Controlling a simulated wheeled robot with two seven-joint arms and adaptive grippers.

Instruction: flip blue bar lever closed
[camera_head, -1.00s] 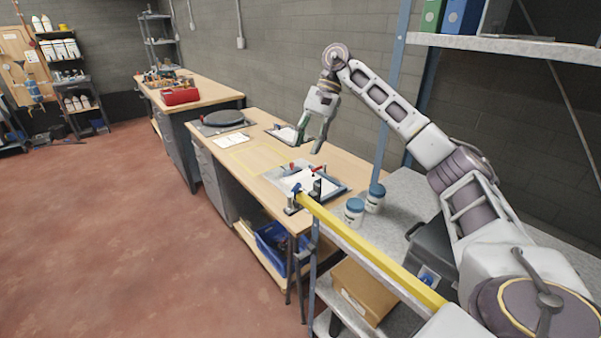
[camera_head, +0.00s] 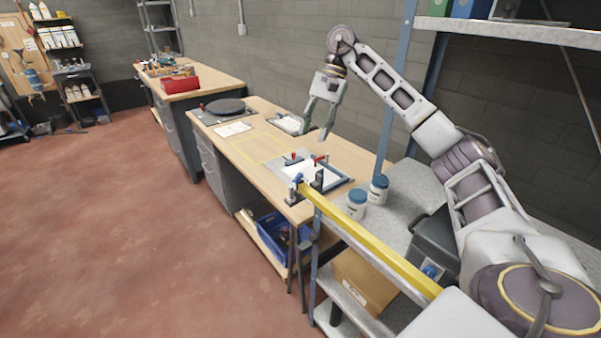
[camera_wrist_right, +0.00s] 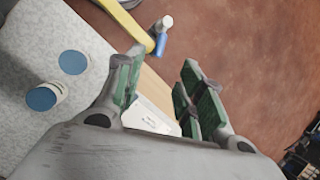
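The blue lever (camera_head: 298,179) stands at the front corner of a clamping fixture (camera_head: 333,184) on the near workbench, by the end of a yellow bar. In the right wrist view a blue part with a pale round end (camera_wrist_right: 160,42) shows beyond the fingers, beside the yellow bar; it looks like the same lever. My right gripper (camera_head: 316,124) is open and empty, above the bench and apart from the fixture. Its green-padded fingers also stand apart in the right wrist view (camera_wrist_right: 160,88). The lever's exact position is too small to tell. My left gripper is not in view.
Red-handled clamps (camera_head: 321,159) stand on the fixture, around a white sheet. The yellow bar (camera_head: 375,247) runs along the near shelf. Two blue-lidded jars (camera_head: 357,204) stand right of the fixture. A rack post (camera_head: 398,90) rises behind them. The floor at left is clear.

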